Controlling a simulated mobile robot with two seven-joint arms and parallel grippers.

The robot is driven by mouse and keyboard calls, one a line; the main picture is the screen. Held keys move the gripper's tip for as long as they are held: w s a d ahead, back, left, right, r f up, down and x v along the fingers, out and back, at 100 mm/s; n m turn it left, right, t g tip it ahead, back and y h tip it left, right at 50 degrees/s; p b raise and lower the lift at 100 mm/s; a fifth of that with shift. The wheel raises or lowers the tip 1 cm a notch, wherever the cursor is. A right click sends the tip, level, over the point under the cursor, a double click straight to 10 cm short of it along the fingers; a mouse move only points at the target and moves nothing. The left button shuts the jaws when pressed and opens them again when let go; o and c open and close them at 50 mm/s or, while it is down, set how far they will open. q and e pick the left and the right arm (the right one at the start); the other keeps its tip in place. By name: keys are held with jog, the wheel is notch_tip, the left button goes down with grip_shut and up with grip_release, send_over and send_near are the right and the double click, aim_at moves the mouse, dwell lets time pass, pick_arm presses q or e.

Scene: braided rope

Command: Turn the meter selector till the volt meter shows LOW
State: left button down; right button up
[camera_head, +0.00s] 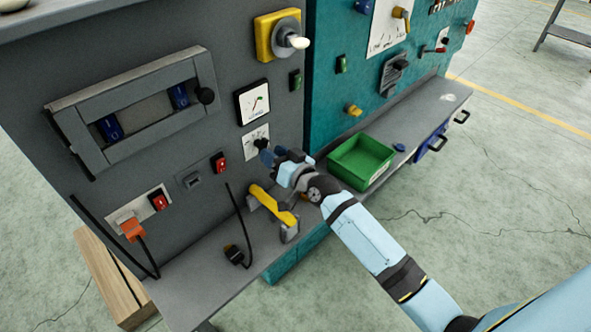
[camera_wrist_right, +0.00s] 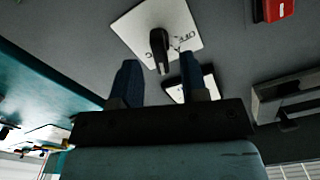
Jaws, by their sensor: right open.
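The meter selector (camera_head: 260,143) is a dark knob on a white plate (camera_head: 251,152) on the grey panel. In the right wrist view the knob (camera_wrist_right: 158,46) stands out from its white plate (camera_wrist_right: 135,27). The volt meter (camera_head: 253,101), a square white dial in a black frame, is just above it; its lettering is too small to read. My right gripper (camera_head: 266,155) is close to the selector in the head view. In the right wrist view its two blue fingers (camera_wrist_right: 160,80) are open, with the knob beyond and between their tips; contact cannot be told. My left gripper is out of view.
A yellow rotary switch (camera_head: 264,38) is above the meter. A red switch (camera_head: 220,161) is left of the selector. A yellow handle (camera_head: 270,204) and a green bin (camera_head: 351,173) are near my right arm on the ledge. A black cable (camera_head: 234,215) hangs lower left.

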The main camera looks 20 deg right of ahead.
jog(key=b+v, duration=0.1)
jog(key=v, duration=0.9)
jog(key=shift+s, duration=0.3)
jog(key=shift+d, duration=0.1)
jog(key=s+a+f+n+g+h+p, duration=0.1)
jog(key=s+a+f+g, duration=0.1)
jog(key=s+f, duration=0.7)
jog(key=s+a+f+n+g+h+p, duration=0.1)
jog(key=s+f+g, duration=0.3)
jog(key=s+f, duration=0.5)
jog(key=s+a+n+h, duration=0.1)
jog(key=s, duration=0.2)
jog(key=shift+s+a+f, duration=0.15)
jog(key=shift+a, duration=0.15)
dwell(2.1)
